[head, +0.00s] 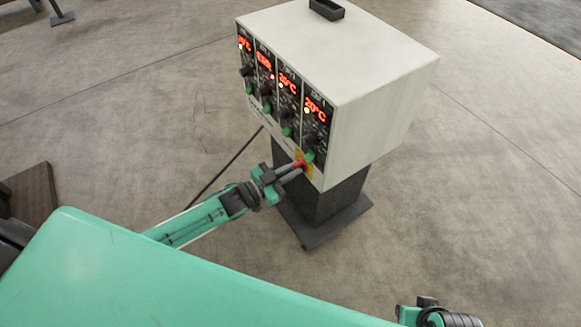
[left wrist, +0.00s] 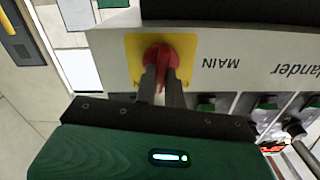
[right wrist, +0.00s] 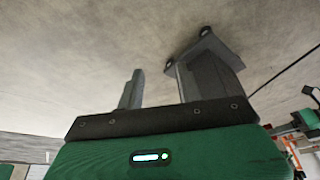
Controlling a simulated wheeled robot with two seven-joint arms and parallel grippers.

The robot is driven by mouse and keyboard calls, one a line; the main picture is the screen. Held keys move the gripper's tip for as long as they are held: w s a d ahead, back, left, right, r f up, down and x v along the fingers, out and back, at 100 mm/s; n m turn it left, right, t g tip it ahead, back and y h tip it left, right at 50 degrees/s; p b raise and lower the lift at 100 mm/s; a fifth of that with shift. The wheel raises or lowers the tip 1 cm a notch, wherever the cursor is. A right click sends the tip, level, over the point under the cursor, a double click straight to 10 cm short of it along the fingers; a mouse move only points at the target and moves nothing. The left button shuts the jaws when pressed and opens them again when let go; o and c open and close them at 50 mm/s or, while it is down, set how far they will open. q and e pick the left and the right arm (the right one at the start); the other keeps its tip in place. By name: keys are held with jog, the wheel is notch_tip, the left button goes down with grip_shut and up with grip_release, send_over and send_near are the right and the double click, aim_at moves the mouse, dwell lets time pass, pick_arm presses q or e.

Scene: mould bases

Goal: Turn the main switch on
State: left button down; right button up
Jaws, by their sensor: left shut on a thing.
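The main switch is a red rotary knob (left wrist: 160,54) on a yellow plate (left wrist: 133,58) marked MAIN, which appears upside down in the left wrist view. In the head view the red knob (head: 298,164) is at the lower front corner of the white control box (head: 385,95). My left gripper (head: 292,168) reaches it from the left and is shut on the knob, one finger on each side. The fingers hide part of the knob. My right gripper (right wrist: 154,85) is open and empty, low and away from the box, with its fingers apart.
The box has several control modules with red displays (head: 316,109), dark knobs and green switches (head: 309,156). It stands on a dark pedestal (head: 325,195) with a foot plate (head: 335,229). A black cable (head: 222,170) runs along the floor. The floor right of the box is clear.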

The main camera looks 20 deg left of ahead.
pick_arm(q)
jog(key=shift+s+d+f+m+p, duration=0.1)
jog(key=shift+m+p, duration=0.3)
jog(key=shift+m, duration=2.9)
pick_arm(e)
jog(key=shift+x, duration=1.15)
jog(key=shift+s+f, duration=0.1)
jog(key=shift+f, duration=0.05)
pick_arm(q)
jog(key=c, duration=1.5)
grip_release()
jog(key=shift+v, duration=6.95)
pick_arm(e)
jog(key=shift+f, duration=0.45)
